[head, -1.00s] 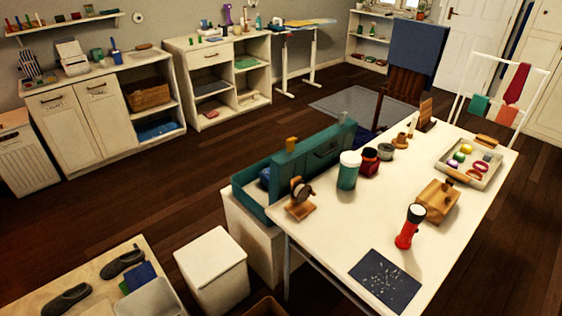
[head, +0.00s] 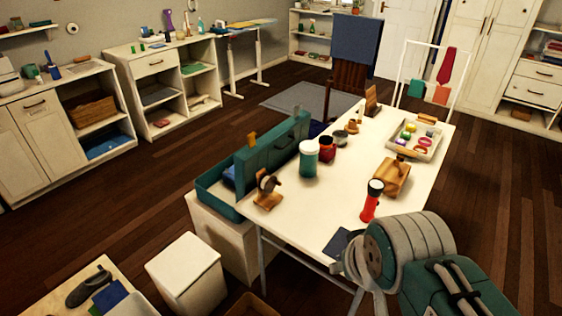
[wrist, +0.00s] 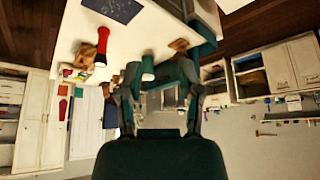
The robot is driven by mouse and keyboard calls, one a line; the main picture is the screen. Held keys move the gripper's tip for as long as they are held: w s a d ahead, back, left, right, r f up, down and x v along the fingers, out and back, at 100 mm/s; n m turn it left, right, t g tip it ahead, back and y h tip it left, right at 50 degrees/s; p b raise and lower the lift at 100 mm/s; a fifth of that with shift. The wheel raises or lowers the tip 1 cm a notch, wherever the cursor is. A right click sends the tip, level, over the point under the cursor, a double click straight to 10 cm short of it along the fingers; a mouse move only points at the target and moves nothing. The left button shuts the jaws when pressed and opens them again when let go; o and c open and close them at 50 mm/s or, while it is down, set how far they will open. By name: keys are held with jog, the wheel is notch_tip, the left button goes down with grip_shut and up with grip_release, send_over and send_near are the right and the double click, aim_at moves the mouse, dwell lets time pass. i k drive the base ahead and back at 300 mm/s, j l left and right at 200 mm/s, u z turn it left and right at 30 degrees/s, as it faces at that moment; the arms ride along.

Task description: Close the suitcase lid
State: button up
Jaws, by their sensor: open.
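Something blue shows inside the base. Part of the teal suitcase also shows behind the right finger in the wrist view (wrist: 205,22). In the head view my arm is at the lower right and the fingertips cannot be made out.
The white table (head: 305,215) holds a teal jar (head: 309,158), a red jar (head: 327,149), a wooden stand (head: 268,193), a red flashlight (head: 371,202), a wooden box (head: 392,178) and a tray (head: 432,147). A white bin (head: 187,272) stands in front. Dark floor left of the suitcase is clear.

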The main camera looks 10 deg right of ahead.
aim_at(272, 151)
jog(key=k+l, duration=0.1)
jog(key=l, duration=0.35)
jog(key=k+l, duration=0.1)
jog(key=l, duration=0.35)
jog(key=i+l+u, duration=0.1)
jog(key=l, duration=0.6)
jog(key=i+l+u, duration=0.15)
jog(key=l, duration=0.55)
jog(key=l+u, duration=0.1)
jog(key=l, duration=0.65)
jog(key=i+l+u, duration=0.1)
jog(key=i+l, duration=0.25)
jog(key=i, duration=0.15)
jog(key=i+l+u, duration=0.15)
jog(key=i+l, duration=0.2)
jog(key=i+j, duration=0.1)
jog(key=i, duration=0.7)
jog(key=j+u, duration=0.05)
jog(key=j, duration=0.05)
